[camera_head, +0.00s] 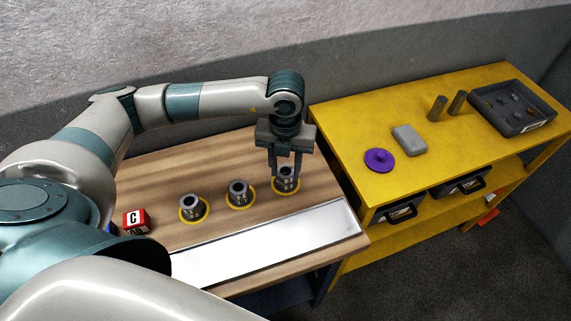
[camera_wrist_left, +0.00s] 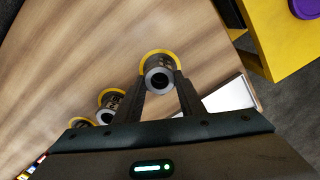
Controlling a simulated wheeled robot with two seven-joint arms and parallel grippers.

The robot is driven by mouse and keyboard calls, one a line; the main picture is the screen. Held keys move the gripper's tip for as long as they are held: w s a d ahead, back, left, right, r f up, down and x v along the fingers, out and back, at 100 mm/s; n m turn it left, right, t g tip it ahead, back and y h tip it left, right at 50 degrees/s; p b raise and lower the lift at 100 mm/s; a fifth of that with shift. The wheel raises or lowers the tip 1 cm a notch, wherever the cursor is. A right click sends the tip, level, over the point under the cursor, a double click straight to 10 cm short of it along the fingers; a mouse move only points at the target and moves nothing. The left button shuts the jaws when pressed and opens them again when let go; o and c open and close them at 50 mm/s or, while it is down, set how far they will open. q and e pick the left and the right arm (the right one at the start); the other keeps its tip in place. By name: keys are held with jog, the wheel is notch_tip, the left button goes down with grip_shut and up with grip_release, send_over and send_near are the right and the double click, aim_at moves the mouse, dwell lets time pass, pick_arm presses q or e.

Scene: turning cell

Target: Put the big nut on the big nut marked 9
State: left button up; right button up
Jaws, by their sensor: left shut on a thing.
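My left gripper (camera_head: 285,172) points down at the right end of the row on the wooden table. It is shut on a grey nut (camera_wrist_left: 158,78), with a finger on each side in the left wrist view. The nut's round hole faces the camera. Below it is a dark, marked body (camera_head: 287,184) inside a yellow ring. I cannot tell whether that is a separate nut, or read its mark. A middle nut (camera_head: 238,190) and a left nut (camera_head: 191,205) stand upright in their own yellow rings. Their pale marks are too small to read. My right gripper is not in view.
A silver strip (camera_head: 265,240) lies along the table's front. A red block marked C (camera_head: 136,222) sits at the left. The yellow bench (camera_head: 335,130) at the right holds a purple disc (camera_head: 379,160), a grey block (camera_head: 409,140), two cylinders and a dark tray (camera_head: 484,117).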

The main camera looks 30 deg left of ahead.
pick_arm(q)
jog(key=shift+f, duration=0.2)
jog(key=shift+f, duration=0.15)
jog(key=o, duration=1.2)
